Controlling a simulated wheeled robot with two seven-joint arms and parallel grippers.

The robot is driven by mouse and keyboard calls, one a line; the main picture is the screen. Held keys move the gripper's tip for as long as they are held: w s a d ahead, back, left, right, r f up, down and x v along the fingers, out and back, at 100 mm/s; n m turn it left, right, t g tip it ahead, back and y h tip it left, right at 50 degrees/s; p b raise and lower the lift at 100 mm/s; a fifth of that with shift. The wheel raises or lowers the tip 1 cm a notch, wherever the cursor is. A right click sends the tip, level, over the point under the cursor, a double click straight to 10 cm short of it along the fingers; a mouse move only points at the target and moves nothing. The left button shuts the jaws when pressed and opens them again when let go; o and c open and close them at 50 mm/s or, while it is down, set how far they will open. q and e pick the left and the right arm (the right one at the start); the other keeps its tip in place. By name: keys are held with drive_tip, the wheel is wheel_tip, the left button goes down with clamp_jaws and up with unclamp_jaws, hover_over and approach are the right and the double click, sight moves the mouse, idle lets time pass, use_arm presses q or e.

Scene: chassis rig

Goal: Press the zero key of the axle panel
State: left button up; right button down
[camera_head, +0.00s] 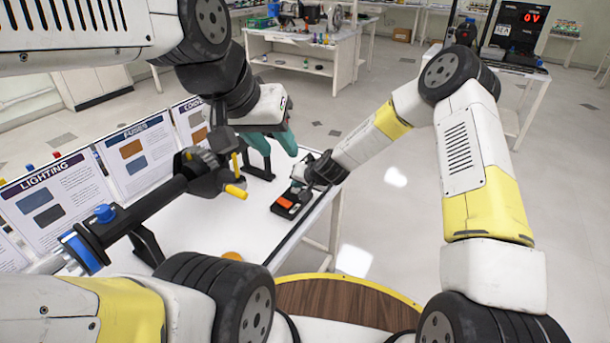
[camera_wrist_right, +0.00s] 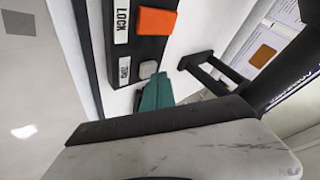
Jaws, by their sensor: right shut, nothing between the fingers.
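The axle panel (camera_head: 287,207) is a small dark box near the right edge of the white table. In the right wrist view, the panel (camera_wrist_right: 150,48) has an orange key (camera_wrist_right: 156,21) beside a LOCK label. A small pale grey key (camera_wrist_right: 148,69) sits beside a second label (camera_wrist_right: 124,69), too small to read surely. My right gripper (camera_wrist_right: 157,92) is shut and empty, its teal tips close to the grey key; contact cannot be told. In the head view, my right gripper (camera_head: 298,184) is over the panel's far end. My left gripper (camera_head: 272,146) is open and empty, above the table.
A dark axle assembly (camera_head: 150,205) with a blue knob and yellow pins lies along the table's left. Sign boards (camera_head: 135,150) stand behind it. A red display reading 0 V (camera_head: 533,17) stands far right.

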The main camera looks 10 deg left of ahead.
sight(297, 191)
drive_tip(key=shift+f, duration=0.4)
drive_tip(key=shift+r, duration=0.1)
idle(0.5)
drive_tip(key=shift+r, duration=0.8)
drive_tip(key=shift+r, duration=0.1)
drive_tip(key=shift+r, duration=2.4)
